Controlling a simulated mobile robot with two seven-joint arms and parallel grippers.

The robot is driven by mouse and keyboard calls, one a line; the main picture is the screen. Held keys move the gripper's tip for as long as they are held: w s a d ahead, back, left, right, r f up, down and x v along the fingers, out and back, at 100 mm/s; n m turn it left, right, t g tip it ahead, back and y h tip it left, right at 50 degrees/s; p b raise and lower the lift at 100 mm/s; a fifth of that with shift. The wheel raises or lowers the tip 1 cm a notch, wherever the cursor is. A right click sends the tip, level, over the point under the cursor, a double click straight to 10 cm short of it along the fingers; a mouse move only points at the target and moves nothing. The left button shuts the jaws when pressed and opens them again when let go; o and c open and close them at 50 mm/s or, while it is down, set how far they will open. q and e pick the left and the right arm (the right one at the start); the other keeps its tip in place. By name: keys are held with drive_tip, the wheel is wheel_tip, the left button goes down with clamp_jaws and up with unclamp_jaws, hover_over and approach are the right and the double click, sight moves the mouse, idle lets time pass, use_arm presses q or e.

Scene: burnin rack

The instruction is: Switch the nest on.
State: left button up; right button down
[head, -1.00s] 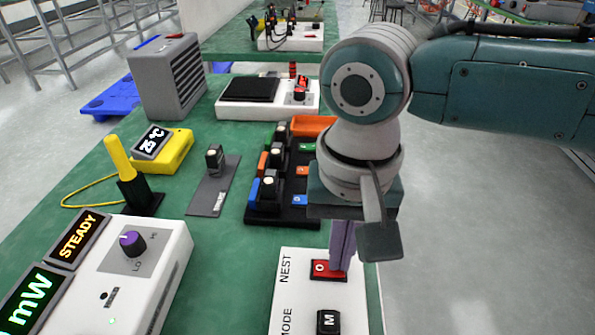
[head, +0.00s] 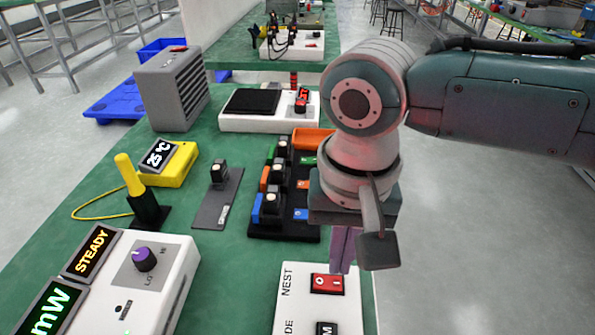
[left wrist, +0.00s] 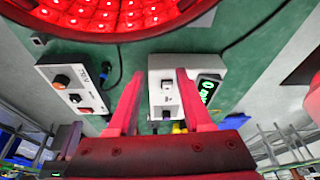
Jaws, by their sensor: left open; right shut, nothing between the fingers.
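The red rocker switch (head: 327,284) marked NEST sits on a white control box (head: 297,305) at the bottom of the head view. A white mark shows on its face; which end is pressed I cannot tell. My right gripper (head: 341,270) is shut and empty, its purple fingers pointing down at the switch's far edge. The tips overlap that edge in the picture; whether they touch it I cannot tell. My left gripper (left wrist: 155,80) shows only in the left wrist view, open and empty, its fingers apart over a white instrument box (left wrist: 167,97).
A black MODE button (head: 327,328) lies just nearer than the switch. A black rack (head: 285,232) with several modules stands beyond the box. A STEADY meter (head: 175,300) stands at left. A lit red LED panel (left wrist: 110,15) fills the top of the left wrist view.

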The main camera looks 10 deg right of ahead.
sight(336, 282)
wheel_tip(336, 282, up, 4)
drive_tip(key=p, duration=0.4)
drive_tip(key=shift+f, duration=0.15)
